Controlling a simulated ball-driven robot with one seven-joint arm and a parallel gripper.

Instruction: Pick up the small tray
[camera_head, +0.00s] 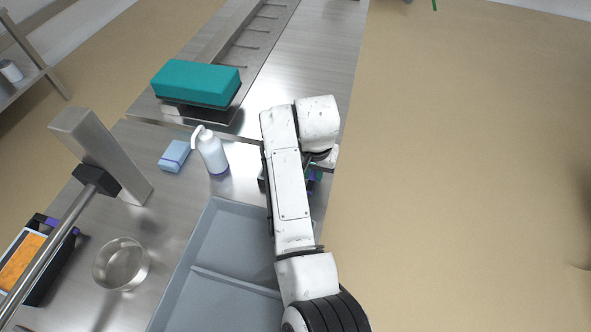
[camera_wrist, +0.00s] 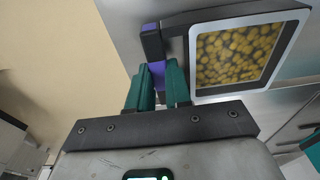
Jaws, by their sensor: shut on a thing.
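The small tray (camera_wrist: 232,15) is dark, with a pale rim around a window of yellow round pieces and a purple handle at one end. It fills the upper right of the wrist view. My gripper (camera_wrist: 157,76) has its teal fingers shut on the purple handle (camera_wrist: 157,72) at the tray's left side. I cannot tell whether the tray touches the counter.
A grey divided bin (camera_head: 222,288) lies beside my arm on the steel counter (camera_head: 330,50). A white pump bottle (camera_head: 212,152), blue box (camera_head: 174,156), metal bowl (camera_head: 121,264), another dark tray with orange contents (camera_head: 38,292) and teal-topped block (camera_head: 196,83) stand around. Open floor lies right.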

